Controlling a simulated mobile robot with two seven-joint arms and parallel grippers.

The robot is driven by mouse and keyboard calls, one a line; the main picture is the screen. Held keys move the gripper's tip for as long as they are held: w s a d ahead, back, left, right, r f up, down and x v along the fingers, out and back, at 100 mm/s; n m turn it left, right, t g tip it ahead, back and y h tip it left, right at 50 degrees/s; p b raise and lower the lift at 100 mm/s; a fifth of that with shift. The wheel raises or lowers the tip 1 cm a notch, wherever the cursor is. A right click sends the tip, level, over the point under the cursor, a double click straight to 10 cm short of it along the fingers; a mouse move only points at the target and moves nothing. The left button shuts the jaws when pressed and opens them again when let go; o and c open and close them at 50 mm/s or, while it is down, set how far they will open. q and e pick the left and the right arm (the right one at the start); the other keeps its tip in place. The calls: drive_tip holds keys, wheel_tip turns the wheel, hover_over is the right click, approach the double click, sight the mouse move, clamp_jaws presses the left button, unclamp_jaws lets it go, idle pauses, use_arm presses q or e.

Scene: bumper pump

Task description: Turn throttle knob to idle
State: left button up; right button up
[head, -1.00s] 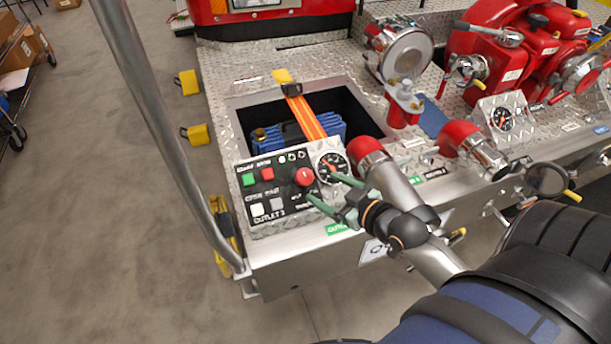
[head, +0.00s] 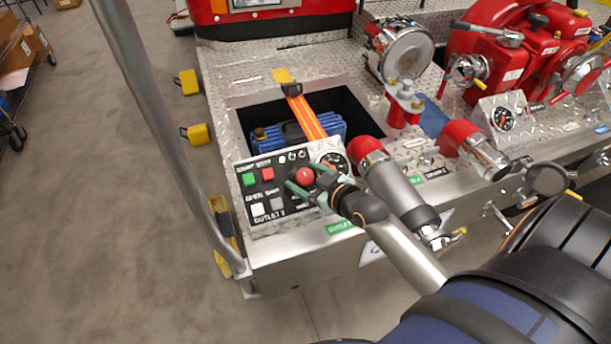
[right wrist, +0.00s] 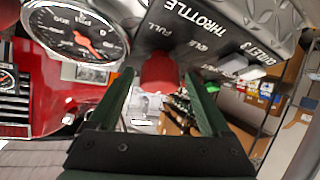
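The red round throttle knob (head: 304,176) sits on the right part of the control panel (head: 233,206) in the head view. My right gripper (head: 295,183) is at the knob, with its green fingers on either side of it. In the right wrist view the red knob (right wrist: 159,72) lies between the two spread fingertips (right wrist: 158,76), below the printed words THROTTLE, FULL and IDLE. The fingers look apart, and I cannot tell whether they touch the knob. My left gripper is not in view.
A round gauge (head: 332,160) is beside the knob, partly hidden by my gripper. Green, red, white and grey buttons (head: 267,174) fill the panel's left. A red-capped pipe (head: 370,152) stands close to the right. A tall metal rail (head: 165,130) rises at the left.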

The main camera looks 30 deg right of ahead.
clamp_jaws()
idle(0.4)
drive_tip(key=shift+n, duration=0.4)
